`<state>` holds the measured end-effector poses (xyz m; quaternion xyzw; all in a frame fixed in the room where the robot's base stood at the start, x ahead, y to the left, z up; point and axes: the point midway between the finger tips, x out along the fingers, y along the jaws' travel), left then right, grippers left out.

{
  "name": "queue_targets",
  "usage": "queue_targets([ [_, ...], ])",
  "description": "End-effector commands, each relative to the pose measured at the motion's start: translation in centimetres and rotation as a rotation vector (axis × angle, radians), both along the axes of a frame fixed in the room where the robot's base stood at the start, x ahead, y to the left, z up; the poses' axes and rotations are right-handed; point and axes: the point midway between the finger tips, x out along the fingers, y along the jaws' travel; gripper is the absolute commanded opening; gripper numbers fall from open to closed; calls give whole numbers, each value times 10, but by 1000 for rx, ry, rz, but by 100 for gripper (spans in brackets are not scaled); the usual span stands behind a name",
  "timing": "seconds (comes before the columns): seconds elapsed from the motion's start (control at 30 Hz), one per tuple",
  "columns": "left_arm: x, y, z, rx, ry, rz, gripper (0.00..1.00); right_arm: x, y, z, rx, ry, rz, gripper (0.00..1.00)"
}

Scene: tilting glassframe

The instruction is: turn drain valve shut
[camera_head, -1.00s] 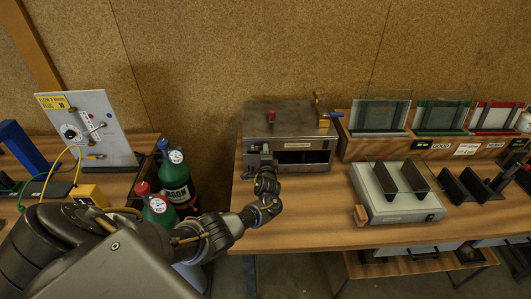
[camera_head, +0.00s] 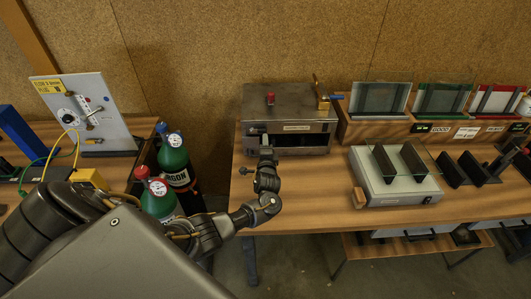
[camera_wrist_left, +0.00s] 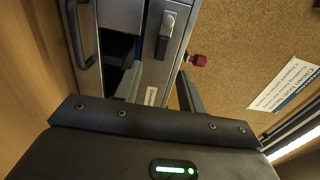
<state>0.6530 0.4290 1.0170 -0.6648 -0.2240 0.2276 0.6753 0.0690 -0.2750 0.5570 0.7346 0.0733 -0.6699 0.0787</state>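A metal box (camera_head: 290,100) stands at the left back of the bench. A brass fitting with a blue lever (camera_head: 335,97) rises at its right end, and a red knob (camera_head: 270,99) sits on top. In the left wrist view, the box front has a grey lever (camera_wrist_left: 167,32) on a plate, and the red knob (camera_wrist_left: 198,60) juts out. I cannot tell for sure which is the drain valve. My left gripper (camera_head: 265,143) is in front of the box's left front. Its fingers (camera_wrist_left: 160,92) are apart with nothing between them. My right gripper is out of view.
A grey unit with two dark upright plates (camera_head: 398,188) stands to the right on the bench. Glass panes in a rack (camera_head: 378,102) stand behind it. Gas bottles (camera_head: 175,165) stand left of the bench. Bare bench top (camera_head: 310,190) lies before the box.

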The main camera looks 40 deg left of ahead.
Motion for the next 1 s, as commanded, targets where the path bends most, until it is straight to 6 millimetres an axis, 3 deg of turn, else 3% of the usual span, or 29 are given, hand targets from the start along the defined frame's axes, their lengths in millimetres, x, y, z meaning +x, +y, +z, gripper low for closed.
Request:
queue_targets([
  [0.13,-21,-17,-2,-3,0,-2,40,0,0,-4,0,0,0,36],
  [0.33,-37,-29,-1,-1,-1,-1,40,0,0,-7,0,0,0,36],
  [1.0,-42,-33,-5,-30,6,-9,40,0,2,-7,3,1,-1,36],
])
